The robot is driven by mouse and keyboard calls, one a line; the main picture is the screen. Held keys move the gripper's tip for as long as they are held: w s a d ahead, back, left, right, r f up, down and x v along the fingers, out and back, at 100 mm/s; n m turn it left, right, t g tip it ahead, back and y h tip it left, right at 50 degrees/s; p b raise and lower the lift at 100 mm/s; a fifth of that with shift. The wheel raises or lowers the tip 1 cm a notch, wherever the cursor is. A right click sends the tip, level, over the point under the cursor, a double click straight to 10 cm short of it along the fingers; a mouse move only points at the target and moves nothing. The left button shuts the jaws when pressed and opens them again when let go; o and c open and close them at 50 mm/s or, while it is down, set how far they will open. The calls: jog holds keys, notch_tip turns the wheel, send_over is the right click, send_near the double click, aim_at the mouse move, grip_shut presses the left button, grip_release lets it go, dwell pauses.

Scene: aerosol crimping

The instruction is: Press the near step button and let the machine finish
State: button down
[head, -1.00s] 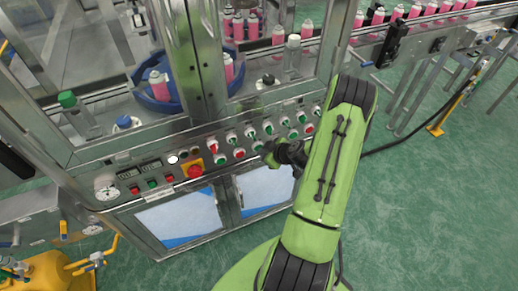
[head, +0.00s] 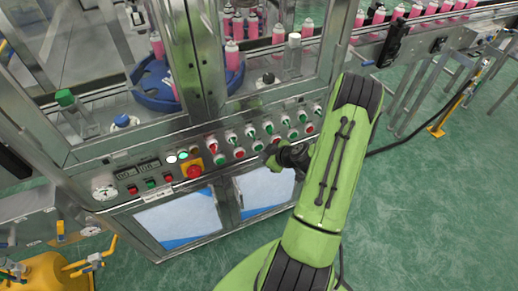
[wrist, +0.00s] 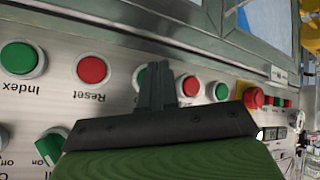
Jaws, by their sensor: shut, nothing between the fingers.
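The machine's sloping metal control panel (head: 130,205) carries rows of red and green buttons and switches. In the wrist view the panel appears upside down, with a green Index button (wrist: 22,60) and a red Reset button (wrist: 93,70). A green button (wrist: 140,78) beside Reset is partly hidden behind my fingers, and its label is not readable. My gripper (wrist: 168,80) is shut and empty, its fingertips close in front of the panel by that green button. I cannot tell whether they touch. In the head view my gripper (head: 272,160) is at the panel's right half.
A red emergency stop on a yellow base (head: 192,170) sits left of the buttons. Behind the machine's frame, a blue carousel (head: 150,92) holds pink cans. More pink cans (head: 415,12) stand on the conveyor at the back right. Green floor is open at right.

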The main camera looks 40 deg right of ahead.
jog(key=s+b, duration=0.1)
jog(key=s, duration=0.1)
jog(key=s+a+b, duration=0.1)
jog(key=s+b, duration=0.1)
jog(key=shift+s+a, duration=0.2)
jog(key=shift+s, duration=0.2)
dwell(0.7)
jog(key=a+r+n+g+y+p, duration=0.1)
jog(key=a+r+g+p, duration=0.3)
jog(key=a+r, duration=1.35)
jog(key=s+a+r+m+h+p, duration=0.1)
jog(key=s+a+r+m+p, duration=0.2)
jog(key=s+r, duration=1)
notch_tip(320, 180, up, 2)
jog(key=shift+s+a+r+m+p, duration=0.2)
jog(key=shift+s+a+m+p, duration=0.1)
jog(key=shift+a+m, duration=0.85)
